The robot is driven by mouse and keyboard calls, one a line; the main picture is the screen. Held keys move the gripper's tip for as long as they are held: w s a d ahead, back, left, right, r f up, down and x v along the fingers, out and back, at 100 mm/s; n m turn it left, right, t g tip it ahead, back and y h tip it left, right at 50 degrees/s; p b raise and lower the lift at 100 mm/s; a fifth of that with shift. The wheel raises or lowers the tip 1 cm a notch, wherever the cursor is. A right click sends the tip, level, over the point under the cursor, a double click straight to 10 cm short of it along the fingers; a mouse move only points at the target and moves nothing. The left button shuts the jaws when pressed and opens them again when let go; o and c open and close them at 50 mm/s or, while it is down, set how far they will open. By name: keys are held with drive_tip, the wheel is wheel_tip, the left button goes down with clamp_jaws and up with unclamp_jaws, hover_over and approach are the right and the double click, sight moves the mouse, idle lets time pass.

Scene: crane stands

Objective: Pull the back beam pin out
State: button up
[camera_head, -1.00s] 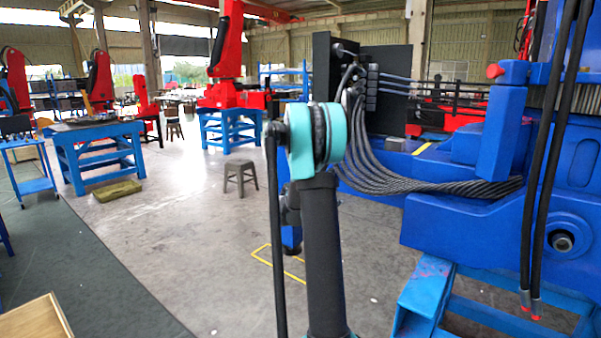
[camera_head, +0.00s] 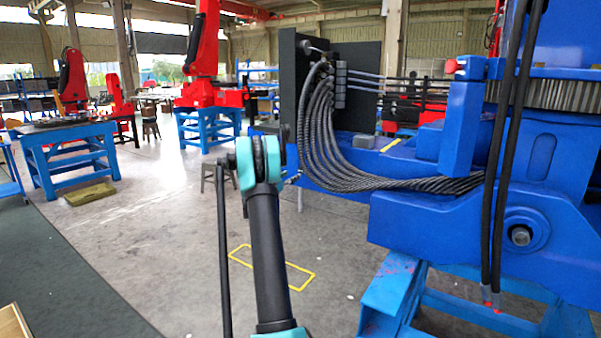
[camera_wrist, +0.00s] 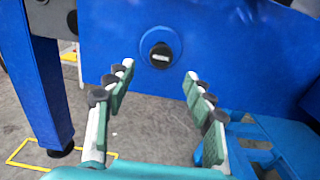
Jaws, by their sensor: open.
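In the wrist view, a dark round pin end (camera_wrist: 160,55) with a pale centre sits in a light ring on the face of a blue beam (camera_wrist: 225,30). I cannot tell from this view whether it is the back pin. My gripper (camera_wrist: 159,72) is open and empty, its green-padded fingers pointing at the beam. The pin end lies between the fingertips in the picture, slightly above them, and shows no contact with them. In the head view my arm is in front, and my gripper cannot be made out.
The big blue crane stand (camera_head: 450,225) fills the right of the head view, with black hoses (camera_head: 330,150) hanging at its left. A blue leg (camera_wrist: 38,80) stands left of the fingers in the wrist view. A blue table (camera_head: 70,155) is far left.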

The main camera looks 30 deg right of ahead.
sight(301, 171)
drive_tip(key=x, duration=0.9)
drive_tip(key=shift+d, duration=0.3)
clamp_jaws()
